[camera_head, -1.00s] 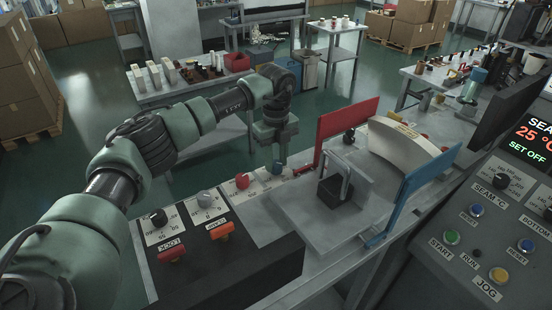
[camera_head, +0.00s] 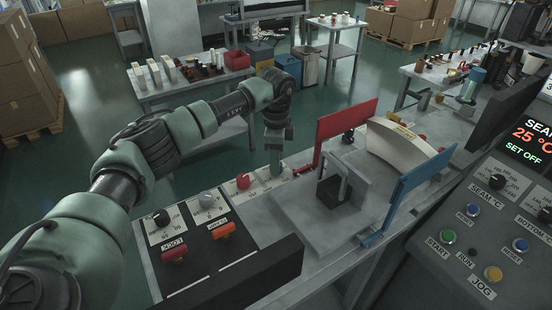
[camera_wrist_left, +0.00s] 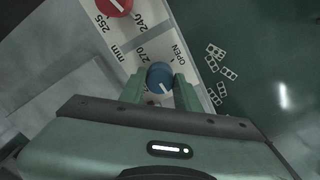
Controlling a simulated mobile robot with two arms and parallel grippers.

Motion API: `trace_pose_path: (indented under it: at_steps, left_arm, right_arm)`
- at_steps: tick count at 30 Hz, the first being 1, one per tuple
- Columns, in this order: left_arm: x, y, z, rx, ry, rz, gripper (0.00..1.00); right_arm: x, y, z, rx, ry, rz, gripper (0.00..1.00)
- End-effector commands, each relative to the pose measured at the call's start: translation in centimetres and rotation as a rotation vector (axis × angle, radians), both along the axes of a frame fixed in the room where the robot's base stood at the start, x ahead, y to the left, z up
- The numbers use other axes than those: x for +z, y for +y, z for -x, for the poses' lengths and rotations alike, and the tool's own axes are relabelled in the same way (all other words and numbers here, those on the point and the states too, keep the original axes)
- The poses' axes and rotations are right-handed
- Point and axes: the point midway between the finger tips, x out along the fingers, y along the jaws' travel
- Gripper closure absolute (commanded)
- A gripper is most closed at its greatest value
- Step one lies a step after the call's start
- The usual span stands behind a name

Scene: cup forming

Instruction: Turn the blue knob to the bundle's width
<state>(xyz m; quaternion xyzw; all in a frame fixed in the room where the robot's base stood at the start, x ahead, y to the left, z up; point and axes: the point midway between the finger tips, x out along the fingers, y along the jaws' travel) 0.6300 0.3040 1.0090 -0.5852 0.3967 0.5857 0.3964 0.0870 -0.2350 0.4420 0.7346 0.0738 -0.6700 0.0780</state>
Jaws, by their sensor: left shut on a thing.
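The blue knob (camera_wrist_left: 159,75) shows in the left wrist view on a white scale plate (camera_wrist_left: 150,42) marked 270 and OPEN. A pale pointer line runs across its top. My left gripper (camera_wrist_left: 160,86) is shut on the knob, one finger on each side. In the head view my left gripper (camera_head: 275,168) points straight down over the panel and hides the knob. A cream curved bundle (camera_head: 402,146) stands between a red plate (camera_head: 345,131) and a blue plate (camera_head: 412,188). My right gripper is not in view.
A red knob (camera_head: 243,181) sits beside the gripper on the same panel. A control console (camera_head: 480,235) is at the right.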

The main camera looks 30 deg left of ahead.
Motion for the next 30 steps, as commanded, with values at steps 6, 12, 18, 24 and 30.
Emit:
trace_pose_path:
  at_steps: [6, 12, 18, 24, 30]
  left_arm:
    - [0.36, 0.09, -0.17, 0.121, -0.006, 0.0, 1.0]
    - [0.33, 0.08, -0.17, 0.182, -0.007, 0.0, 1.0]
    - [0.3, 0.08, -0.18, 0.202, -0.007, 0.0, 1.0]
    - [0.3, 0.08, -0.2, 0.204, -0.008, 0.0, 1.0]
    - [0.3, 0.07, -0.19, 0.203, -0.008, 0.0, 0.51]
  right_arm:
    - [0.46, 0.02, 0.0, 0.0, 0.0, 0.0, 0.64]
    - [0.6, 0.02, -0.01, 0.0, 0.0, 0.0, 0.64]
    - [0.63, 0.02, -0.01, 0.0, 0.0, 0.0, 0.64]
    - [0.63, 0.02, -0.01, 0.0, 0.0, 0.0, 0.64]
    - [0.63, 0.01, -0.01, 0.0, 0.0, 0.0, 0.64]
